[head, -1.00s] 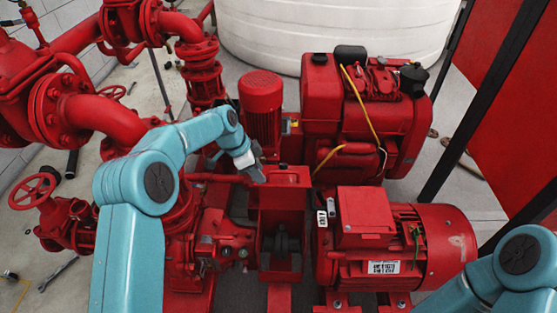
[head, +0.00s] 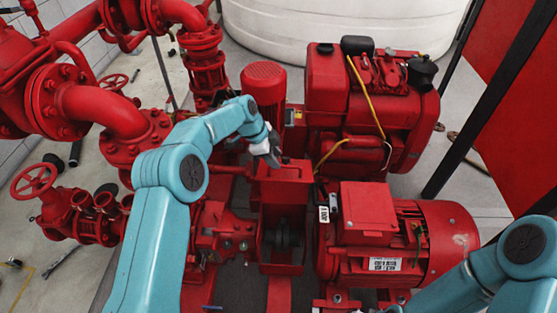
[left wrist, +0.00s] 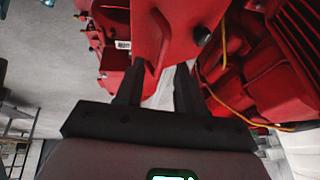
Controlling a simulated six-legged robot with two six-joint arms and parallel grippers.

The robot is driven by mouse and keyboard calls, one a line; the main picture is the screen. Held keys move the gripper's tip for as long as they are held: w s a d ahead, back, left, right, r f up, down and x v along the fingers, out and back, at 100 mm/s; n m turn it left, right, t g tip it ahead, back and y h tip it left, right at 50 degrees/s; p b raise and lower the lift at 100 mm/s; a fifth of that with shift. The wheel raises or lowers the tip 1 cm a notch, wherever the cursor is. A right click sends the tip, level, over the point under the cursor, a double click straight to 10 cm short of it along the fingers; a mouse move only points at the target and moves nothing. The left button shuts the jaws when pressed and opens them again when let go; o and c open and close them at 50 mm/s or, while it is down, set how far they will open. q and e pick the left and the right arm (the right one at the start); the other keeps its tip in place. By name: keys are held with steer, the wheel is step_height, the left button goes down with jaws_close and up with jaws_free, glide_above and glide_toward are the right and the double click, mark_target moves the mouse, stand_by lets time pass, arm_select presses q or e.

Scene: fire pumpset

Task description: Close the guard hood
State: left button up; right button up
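The guard hood (head: 284,185) is a red sheet-metal cover between the pump and the motor. It stands raised, and the dark coupling (head: 282,238) shows below it. My left gripper (head: 272,158) is at the hood's top edge, near its upper left. In the left wrist view the hood (left wrist: 160,28) lies just beyond the fingers (left wrist: 158,78). The fingers are apart, with red and whitish background between them. I cannot tell whether they touch the hood. My right gripper is out of view; only part of my right arm shows at lower right.
The red motor (head: 420,240) stands right of the hood. A red engine (head: 350,105) with a yellow cable and a ribbed upright motor (head: 264,90) stand behind. Large red pipes (head: 95,105) and a handwheel (head: 33,182) fill the left. A white tank (head: 340,25) is at the back.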

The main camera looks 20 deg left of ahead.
arm_select(q)
steer(key=shift+x, duration=1.7)
steer(key=shift+w, duration=0.1)
jaws_close()
steer(key=shift+f, duration=0.1)
